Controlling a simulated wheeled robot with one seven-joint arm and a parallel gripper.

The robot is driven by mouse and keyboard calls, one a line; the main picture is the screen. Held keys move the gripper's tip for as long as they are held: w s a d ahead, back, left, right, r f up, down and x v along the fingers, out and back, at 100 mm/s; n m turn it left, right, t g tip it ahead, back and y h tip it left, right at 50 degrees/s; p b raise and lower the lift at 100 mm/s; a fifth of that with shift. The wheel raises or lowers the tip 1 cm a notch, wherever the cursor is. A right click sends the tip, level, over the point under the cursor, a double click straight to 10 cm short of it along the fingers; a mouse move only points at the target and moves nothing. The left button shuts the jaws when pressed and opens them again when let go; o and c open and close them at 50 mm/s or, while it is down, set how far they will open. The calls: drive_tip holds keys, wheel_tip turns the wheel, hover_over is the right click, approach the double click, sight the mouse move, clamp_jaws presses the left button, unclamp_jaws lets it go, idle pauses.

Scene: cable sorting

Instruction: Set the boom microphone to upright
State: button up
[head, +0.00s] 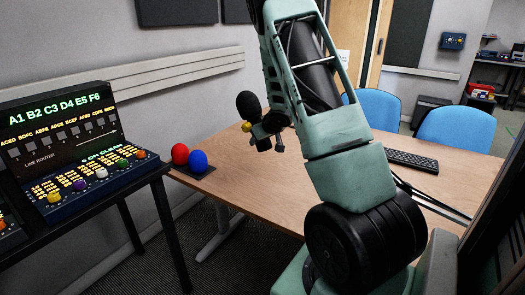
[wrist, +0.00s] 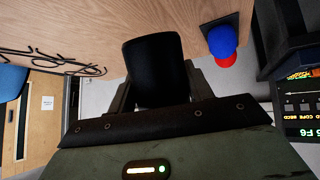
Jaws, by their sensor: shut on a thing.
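The boom microphone (head: 249,105) has a dark rounded foam head, seen in the head view left of my arm above the table's left part. It looks near upright with a slight lean. A small yellow part shows under it. My gripper (head: 268,134) is beside its lower end, shut on it; my arm hides part of the boom. In the wrist view a large black shape, which appears to be the microphone (wrist: 157,70), fills the space between the fingers of my gripper (wrist: 160,92).
A red ball (head: 180,153) and a blue ball (head: 198,161) sit on a dark pad at the wooden table's (head: 230,190) left edge. A router console (head: 80,175) stands left. Blue chairs (head: 455,125) and a keyboard (head: 412,160) are right. The table's front left is clear.

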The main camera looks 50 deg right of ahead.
drive_tip(key=shift+w+d+f+t+h+b, duration=0.1)
drive_tip(key=shift+w+f+t+b, duration=0.15)
drive_tip(key=shift+t+b, duration=0.75)
drive_tip(key=shift+w+a+f+t+h+b, duration=0.1)
drive_tip(key=shift+w+t+b, duration=0.15)
drive_tip(key=shift+b, duration=1.5)
drive_tip(key=shift+w+d+f+t+h+b, duration=0.1)
drive_tip(key=shift+w+f+t+b, duration=0.3)
drive_tip(key=shift+b, duration=0.95)
drive_tip(key=shift+w+r+m+t+b, duration=0.1)
drive_tip(key=shift+r+m+t+b, duration=0.2)
drive_tip(key=shift+t+b, duration=0.5)
drive_tip(key=shift+w+r+b, duration=0.15)
drive_tip(key=shift+w+b, duration=0.05)
drive_tip(key=shift+b, duration=0.45)
drive_tip(key=o, duration=1.4)
drive_tip(key=v, duration=0.8)
drive_tip(key=p+v, duration=0.1)
drive_tip(key=v, duration=0.8)
drive_tip(key=shift+s+a, duration=0.2)
drive_tip(key=shift+a, duration=0.1)
